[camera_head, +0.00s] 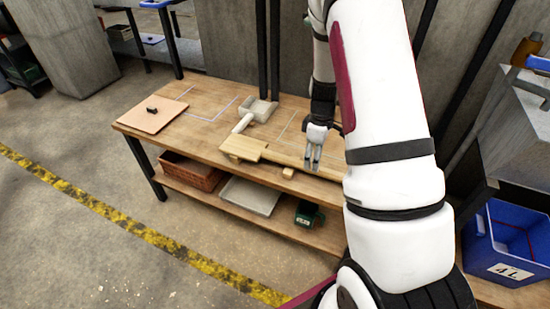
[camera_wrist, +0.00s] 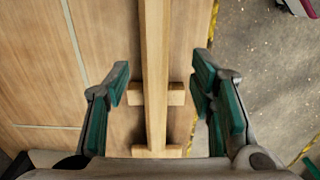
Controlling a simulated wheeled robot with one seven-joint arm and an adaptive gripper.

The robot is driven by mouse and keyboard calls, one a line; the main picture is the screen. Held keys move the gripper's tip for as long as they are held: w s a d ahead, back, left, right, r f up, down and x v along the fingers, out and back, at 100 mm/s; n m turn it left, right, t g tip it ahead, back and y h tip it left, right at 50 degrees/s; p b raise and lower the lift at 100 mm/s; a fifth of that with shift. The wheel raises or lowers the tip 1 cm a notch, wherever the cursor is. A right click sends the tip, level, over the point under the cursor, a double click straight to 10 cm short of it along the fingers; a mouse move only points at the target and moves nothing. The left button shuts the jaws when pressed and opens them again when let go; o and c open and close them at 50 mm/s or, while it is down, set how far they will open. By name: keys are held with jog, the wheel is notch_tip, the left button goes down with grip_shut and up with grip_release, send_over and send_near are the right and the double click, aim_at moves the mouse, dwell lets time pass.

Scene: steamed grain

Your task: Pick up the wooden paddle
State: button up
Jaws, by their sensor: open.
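The wooden paddle (camera_head: 246,147) lies on the wooden table, its broad head to the left and its long handle running right under my gripper and behind my arm. In the wrist view the pale handle (camera_wrist: 155,70) runs between my open fingers, over a short wooden crosspiece (camera_wrist: 172,95). A small wooden block supporting it also shows in the head view (camera_head: 288,172). My gripper (camera_head: 313,165) is open, with green finger pads on either side of the handle in the wrist view (camera_wrist: 162,105). I see no contact between the pads and the handle.
The table (camera_head: 185,120) also bears a square board with a dark knob (camera_head: 154,114) and a pale scoop-like tool (camera_head: 258,111). Below are a brown basket (camera_head: 190,171) and a pale tray (camera_head: 249,195). A blue bin (camera_head: 508,242) stands right. The table's front edge is near the handle.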

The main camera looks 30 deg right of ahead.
jog(key=f, duration=0.3)
jog(key=f+b, duration=0.1)
jog(key=shift+w+d+f, duration=0.1)
jog(key=shift+d+f, duration=0.15)
jog(key=shift+f, duration=0.05)
grip_shut()
